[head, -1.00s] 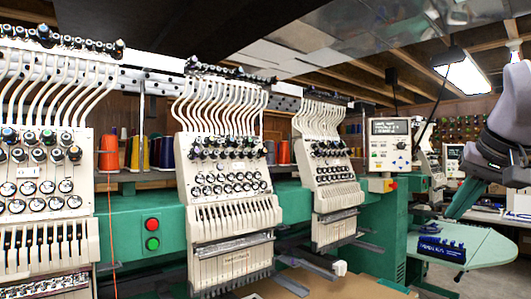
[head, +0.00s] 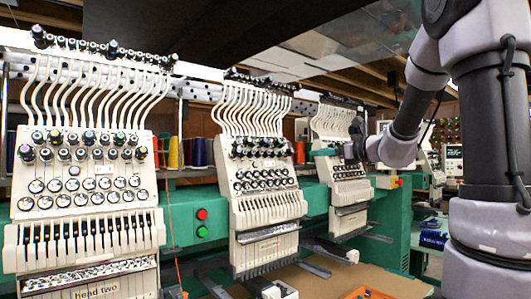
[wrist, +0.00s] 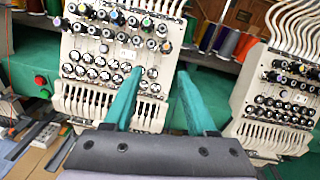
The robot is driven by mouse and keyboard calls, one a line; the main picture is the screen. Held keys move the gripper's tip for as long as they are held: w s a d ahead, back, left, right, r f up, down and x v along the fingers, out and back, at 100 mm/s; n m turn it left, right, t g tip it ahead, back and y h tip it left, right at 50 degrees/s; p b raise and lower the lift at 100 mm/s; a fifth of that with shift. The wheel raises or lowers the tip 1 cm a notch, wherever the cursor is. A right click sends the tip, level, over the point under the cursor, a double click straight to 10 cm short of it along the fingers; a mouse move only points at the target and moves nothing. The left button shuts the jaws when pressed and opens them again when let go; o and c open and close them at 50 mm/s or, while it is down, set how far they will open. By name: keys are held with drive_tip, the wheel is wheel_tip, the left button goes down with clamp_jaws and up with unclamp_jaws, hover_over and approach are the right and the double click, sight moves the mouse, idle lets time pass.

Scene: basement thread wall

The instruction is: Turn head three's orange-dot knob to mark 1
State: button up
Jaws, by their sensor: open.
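The middle embroidery head (head: 262,170), between the head labelled "head two" and the far head, appears to be head three; its own label is not readable. It fills the upper left of the wrist view (wrist: 112,60), with rows of small knobs above black-and-white dials. In the head view, my gripper (head: 326,152) is in front of the far head, right of the middle one.
Head two (head: 88,190) stands at left and the far head (head: 345,170) at right; the latter also shows in the wrist view (wrist: 280,90). A red button (head: 202,214) and a green button (head: 202,231) sit between heads. Thread cones (head: 186,152) stand behind. A panel lies below.

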sight(293, 151)
drive_tip(key=shift+m+t, duration=0.4)
drive_tip(key=shift+m, duration=0.2)
drive_tip(key=x, duration=1.2)
drive_tip(key=shift+w+d, duration=0.25)
drive_tip(key=shift+d, duration=0.05)
clamp_jaws()
